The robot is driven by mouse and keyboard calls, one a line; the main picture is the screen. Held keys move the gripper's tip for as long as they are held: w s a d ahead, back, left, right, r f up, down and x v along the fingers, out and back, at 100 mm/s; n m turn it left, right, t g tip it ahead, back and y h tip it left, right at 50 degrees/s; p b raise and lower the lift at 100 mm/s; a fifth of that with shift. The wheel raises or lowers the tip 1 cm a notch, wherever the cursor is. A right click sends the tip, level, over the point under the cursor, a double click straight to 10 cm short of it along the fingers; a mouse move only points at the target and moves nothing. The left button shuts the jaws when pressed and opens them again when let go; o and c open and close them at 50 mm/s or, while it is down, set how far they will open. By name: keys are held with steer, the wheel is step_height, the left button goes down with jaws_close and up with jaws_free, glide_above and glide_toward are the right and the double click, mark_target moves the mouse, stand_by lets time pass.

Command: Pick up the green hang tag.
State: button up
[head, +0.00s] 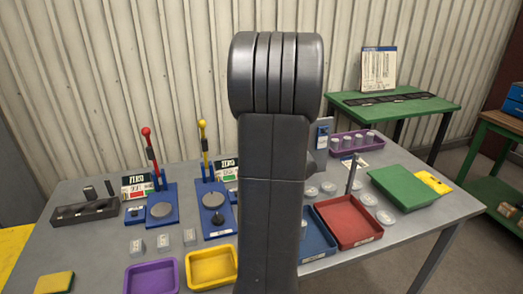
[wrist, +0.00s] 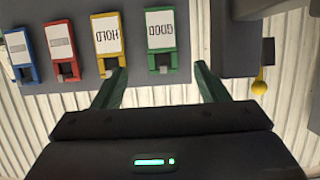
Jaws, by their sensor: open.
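The green hang tag (wrist: 161,27) has a white face with upside-down lettering that seems to read GOOD. It is on a grey board at the top of the wrist view, with a small dark peg or slot at its lower end. My gripper (wrist: 160,70) is open, its two green-tinted fingers spread wide. The tag's lower end lies between the fingers in the picture, nearer the left finger's side than the right. Nothing is held. Whether the fingers are level with the tag in depth I cannot tell. I do not see the tag in the head view.
A yellow tag (wrist: 107,33) reading HOLD, a red tag (wrist: 60,46) and a blue tag (wrist: 20,48) sit left of the green one. A dark box with a yellow knob (wrist: 260,86) is at right. My arm hides the middle of the grey bench (head: 110,225).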

steer(key=p+x, duration=0.1)
steer(key=x, duration=0.6)
steer(key=shift+w+a, duration=0.3)
steer(key=shift+f, duration=0.1)
steer(key=c, duration=1)
